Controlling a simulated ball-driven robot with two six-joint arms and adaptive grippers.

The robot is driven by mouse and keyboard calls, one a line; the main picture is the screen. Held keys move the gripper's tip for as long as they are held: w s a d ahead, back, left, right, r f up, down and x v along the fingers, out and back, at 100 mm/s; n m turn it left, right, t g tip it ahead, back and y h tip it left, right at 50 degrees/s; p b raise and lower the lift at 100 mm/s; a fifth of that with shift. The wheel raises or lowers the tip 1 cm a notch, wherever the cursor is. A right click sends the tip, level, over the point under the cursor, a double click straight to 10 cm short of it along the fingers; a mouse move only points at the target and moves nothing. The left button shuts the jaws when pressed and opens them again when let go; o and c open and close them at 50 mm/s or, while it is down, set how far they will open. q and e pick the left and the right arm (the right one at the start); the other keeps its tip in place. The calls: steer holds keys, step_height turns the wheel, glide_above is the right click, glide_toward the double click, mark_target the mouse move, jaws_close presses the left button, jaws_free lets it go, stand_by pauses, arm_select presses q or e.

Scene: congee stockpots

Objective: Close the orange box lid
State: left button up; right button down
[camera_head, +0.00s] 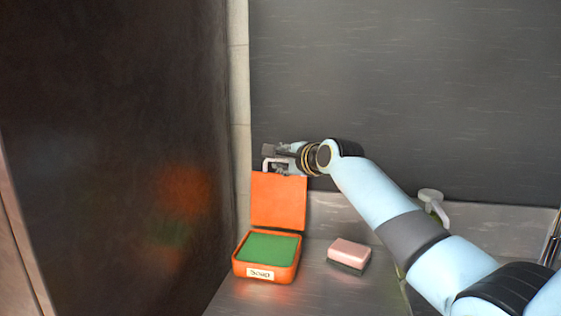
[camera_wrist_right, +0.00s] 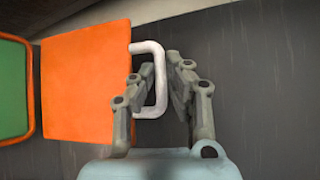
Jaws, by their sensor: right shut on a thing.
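The orange box (camera_head: 265,270) with a green inside and a "Soap" label stands on the metal counter. Its orange lid (camera_head: 278,203) stands open, upright at the back of the box. A white handle (camera_head: 267,163) is on the lid's top edge. My right gripper (camera_head: 272,158) is at that handle. In the right wrist view, the handle (camera_wrist_right: 158,78) is between the fingers of my right gripper (camera_wrist_right: 160,70), which are closed on its bar; the lid (camera_wrist_right: 85,80) lies to the left. My left gripper is not in view.
A pink and dark sponge (camera_head: 348,254) lies on the counter to the right of the box. A dark wall panel (camera_head: 110,150) rises on the left. A grey wall (camera_head: 420,90) is behind. A pale fixture (camera_head: 431,196) stands behind my right arm.

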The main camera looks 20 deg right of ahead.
steer(key=shift+s+a+f, duration=0.1)
steer(key=shift+s, duration=0.05)
steer(key=shift+s+a+t, duration=0.3)
steer(key=shift+s+t, duration=0.1)
steer(key=shift+s, duration=0.05)
steer(key=s+a+f+n+t+b, duration=0.2)
steer(key=s+a+n+t+b, duration=0.1)
steer(key=s+a, duration=0.2)
steer(key=shift+s+a+n+t, duration=0.3)
steer(key=shift+s+a, duration=0.05)
steer(key=shift+s, duration=0.9)
steer(key=c, duration=1.6)
jaws_free()
steer(key=shift+c, duration=0.2)
